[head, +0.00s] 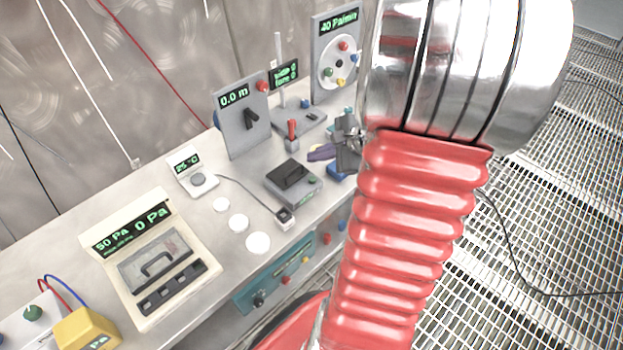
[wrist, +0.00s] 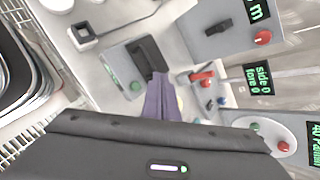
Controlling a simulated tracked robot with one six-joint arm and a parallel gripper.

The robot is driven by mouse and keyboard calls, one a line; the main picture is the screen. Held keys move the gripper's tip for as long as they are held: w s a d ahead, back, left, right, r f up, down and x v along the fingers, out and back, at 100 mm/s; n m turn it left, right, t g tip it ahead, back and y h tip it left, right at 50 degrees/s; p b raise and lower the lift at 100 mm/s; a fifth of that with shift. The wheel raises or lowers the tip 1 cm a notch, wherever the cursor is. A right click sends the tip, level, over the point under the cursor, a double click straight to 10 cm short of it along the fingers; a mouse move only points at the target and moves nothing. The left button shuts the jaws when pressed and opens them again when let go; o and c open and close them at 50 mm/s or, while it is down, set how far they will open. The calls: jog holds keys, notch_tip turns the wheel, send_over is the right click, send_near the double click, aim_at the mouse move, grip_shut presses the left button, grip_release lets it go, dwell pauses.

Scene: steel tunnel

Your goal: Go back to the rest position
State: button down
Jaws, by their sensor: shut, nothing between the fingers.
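My gripper (head: 312,154) shows in the head view as dark parts with purple fingers, partly hidden behind my red bellows arm. In the wrist view its purple fingers (wrist: 160,80) are together, with nothing seen between them. The fingers are over the bench, close to a grey box with a black top (head: 294,180) and a red-handled lever (head: 292,132). In the wrist view the same box (wrist: 138,68) lies just beyond the fingertips. I cannot tell whether the fingers touch it.
The grey bench (head: 125,200) carries a 0.0 m panel (head: 240,122), a 40 Pa/min dial panel (head: 338,60), a 25 °C unit (head: 192,172), a 50 Pa gauge box (head: 148,258) and white discs (head: 238,222). Grating floor (head: 540,210) with a black cable is at right.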

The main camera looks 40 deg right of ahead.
dwell(0.6)
jog(key=s+a+r+n+g, duration=0.2)
jog(key=s+a+n+g, duration=0.4)
jog(key=a+n, duration=0.5)
jog(key=s+a+r+n+t+h, duration=0.1)
jog(key=a+r+n, duration=0.5)
jog(key=a, duration=0.2)
jog(key=s+a+r+n+t+h, duration=0.1)
jog(key=a+r+n, duration=0.5)
jog(key=a, duration=0.3)
jog(key=shift+s+n+t, duration=0.3)
jog(key=shift+s+n, duration=0.1)
jog(key=shift+n, duration=0.3)
